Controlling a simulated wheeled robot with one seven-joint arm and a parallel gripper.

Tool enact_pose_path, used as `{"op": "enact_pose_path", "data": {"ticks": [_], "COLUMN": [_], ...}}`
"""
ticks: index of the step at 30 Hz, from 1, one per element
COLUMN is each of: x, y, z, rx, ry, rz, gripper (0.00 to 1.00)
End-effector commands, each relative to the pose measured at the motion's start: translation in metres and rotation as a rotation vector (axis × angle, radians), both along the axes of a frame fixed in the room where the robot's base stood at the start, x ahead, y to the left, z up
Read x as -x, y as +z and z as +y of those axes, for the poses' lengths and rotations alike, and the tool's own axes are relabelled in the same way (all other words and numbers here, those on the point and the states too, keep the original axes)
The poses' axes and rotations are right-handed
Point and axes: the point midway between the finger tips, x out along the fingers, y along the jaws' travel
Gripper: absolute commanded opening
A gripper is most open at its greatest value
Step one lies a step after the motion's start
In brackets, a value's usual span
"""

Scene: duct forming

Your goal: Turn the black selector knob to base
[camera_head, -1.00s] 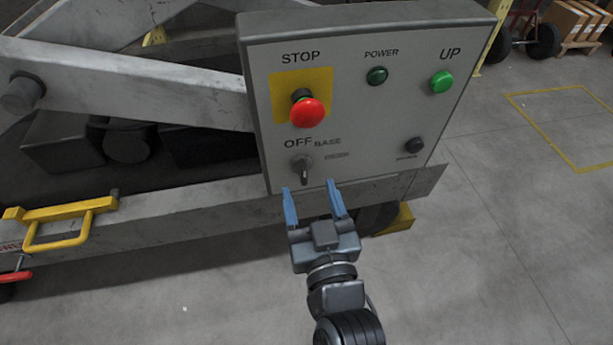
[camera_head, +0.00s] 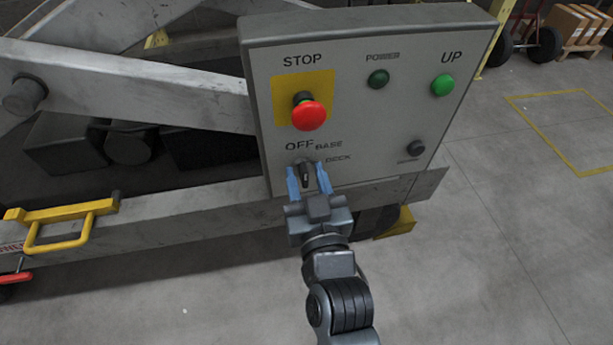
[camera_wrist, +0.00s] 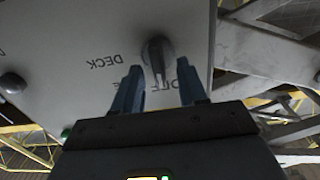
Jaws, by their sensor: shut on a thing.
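The black selector knob (camera_head: 305,172) sits low on the left of the grey control panel, under the OFF, BASE and DECK labels. Its pointer looks close to OFF. In the wrist view the knob (camera_wrist: 158,58) shows between and beyond the fingertips (camera_wrist: 160,80), near the DECK label. The fingers hide part of the knob in the head view.
A red STOP button (camera_head: 309,116) on a yellow plate is just above the knob. A green UP button (camera_head: 443,85), a dark POWER lamp (camera_head: 378,79) and a small dark button (camera_head: 416,148) are on the panel. A yellow handle (camera_head: 65,222) is at left.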

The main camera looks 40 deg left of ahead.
Motion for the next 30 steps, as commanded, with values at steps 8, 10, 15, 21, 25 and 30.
{"op": "enact_pose_path", "data": {"ticks": [8, 10, 15, 21, 25, 30], "x": [0.0001, 0.0001, -0.0003, -0.0017, -0.0027, -0.0042], "y": [0.0000, 0.0000, 0.0000, 0.0000, -0.0001, -0.0005], "z": [-0.0002, -0.0002, -0.0005, -0.0016, -0.0025, -0.0037], "rx": [0.000, -0.001, -0.015, -0.073, -0.135, -0.230], "ry": [0.000, 0.000, 0.000, -0.001, -0.001, -0.001], "rz": [0.000, 0.001, 0.017, 0.086, 0.158, 0.269], "gripper": [0.11, 0.11, 0.11, 0.11, 0.11, 0.11]}}
